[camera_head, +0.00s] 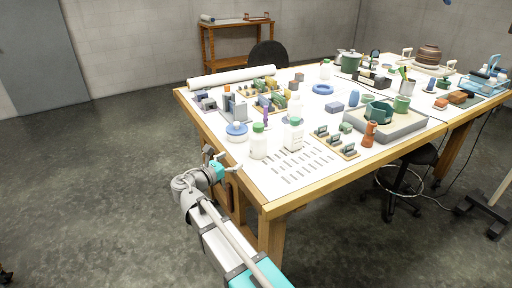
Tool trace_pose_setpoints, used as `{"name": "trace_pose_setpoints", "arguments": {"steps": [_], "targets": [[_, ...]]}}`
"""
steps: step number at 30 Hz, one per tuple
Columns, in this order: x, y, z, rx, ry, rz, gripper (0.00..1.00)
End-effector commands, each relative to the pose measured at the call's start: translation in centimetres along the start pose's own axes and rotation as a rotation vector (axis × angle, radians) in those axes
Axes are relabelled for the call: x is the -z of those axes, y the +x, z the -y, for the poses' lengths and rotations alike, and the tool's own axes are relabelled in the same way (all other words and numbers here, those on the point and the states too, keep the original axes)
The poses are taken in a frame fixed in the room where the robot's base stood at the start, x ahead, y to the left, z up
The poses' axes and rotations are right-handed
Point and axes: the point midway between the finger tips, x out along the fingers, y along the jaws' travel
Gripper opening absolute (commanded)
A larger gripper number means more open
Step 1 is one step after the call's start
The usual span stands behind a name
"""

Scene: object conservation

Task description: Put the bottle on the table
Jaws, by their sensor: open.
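Several bottles stand on the white-topped wooden table (213,121). A smaller pale bottle (326,70) stands farther back. I cannot tell which one the task means. My gripper (236,162) is at the table's front left edge, left of and below the green-capped bottle and apart from it. It is open, with nothing visible between its fingers.
Small flat strips (297,164) lie at the front. A grey tray (388,126) holds green vessels.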

Motion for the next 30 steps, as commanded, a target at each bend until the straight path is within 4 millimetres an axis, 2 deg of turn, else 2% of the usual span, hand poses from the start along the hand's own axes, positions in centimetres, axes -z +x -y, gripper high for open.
{"name": "trace_pose_setpoints", "arguments": {"steps": [20,26,30], "targets": [[-0.3,-0.5,0.1,-0.004,0.0,0.0,1.0],[-0.3,0.5,0.1,-0.004,0.0,0.0,1.0],[-0.3,2.2,0.1,-0.002,0.0,0.0,1.0]]}}
